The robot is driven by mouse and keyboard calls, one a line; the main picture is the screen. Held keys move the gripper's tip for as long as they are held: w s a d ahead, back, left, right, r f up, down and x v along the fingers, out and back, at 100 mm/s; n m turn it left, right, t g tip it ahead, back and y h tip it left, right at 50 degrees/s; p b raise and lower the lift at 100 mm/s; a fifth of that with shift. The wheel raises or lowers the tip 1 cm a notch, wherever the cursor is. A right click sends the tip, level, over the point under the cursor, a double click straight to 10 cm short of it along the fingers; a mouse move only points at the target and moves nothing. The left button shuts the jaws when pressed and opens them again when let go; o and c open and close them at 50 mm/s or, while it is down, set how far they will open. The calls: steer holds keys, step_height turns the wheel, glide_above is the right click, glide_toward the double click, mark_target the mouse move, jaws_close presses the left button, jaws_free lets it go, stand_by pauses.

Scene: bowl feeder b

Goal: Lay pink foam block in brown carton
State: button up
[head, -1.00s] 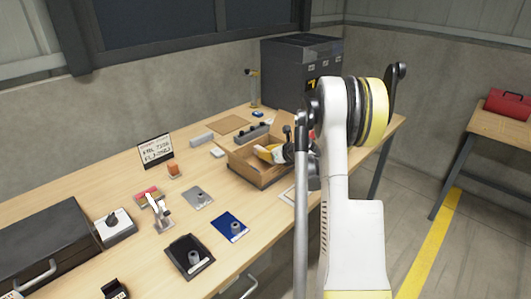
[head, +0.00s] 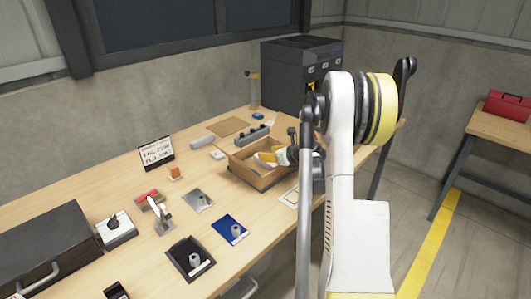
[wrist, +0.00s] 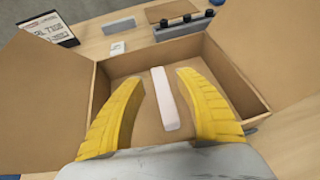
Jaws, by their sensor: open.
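The brown carton (head: 258,178) stands open on the workbench in the head view. Its walls and spread flaps surround my gripper in the wrist view (wrist: 118,70). The pink foam block (wrist: 165,98), a long pale pink bar, lies inside the carton, apparently on its floor. My gripper (wrist: 163,75) is open, with one yellow finger on each side of the block and visible gaps between. In the head view my gripper (head: 272,157) is down at the carton's opening, partly hidden by my arm.
A grey rack with black knobs (head: 252,134) and a small white box (head: 217,155) stand beside the carton. A sign (head: 157,152), a blue tray (head: 230,229) and a black tray (head: 190,258) are to the left. A dark cabinet (head: 285,75) stands behind.

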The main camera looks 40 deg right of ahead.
steer(key=p+v, duration=0.2)
steer(key=v, duration=0.7)
steer(key=shift+s, duration=0.2)
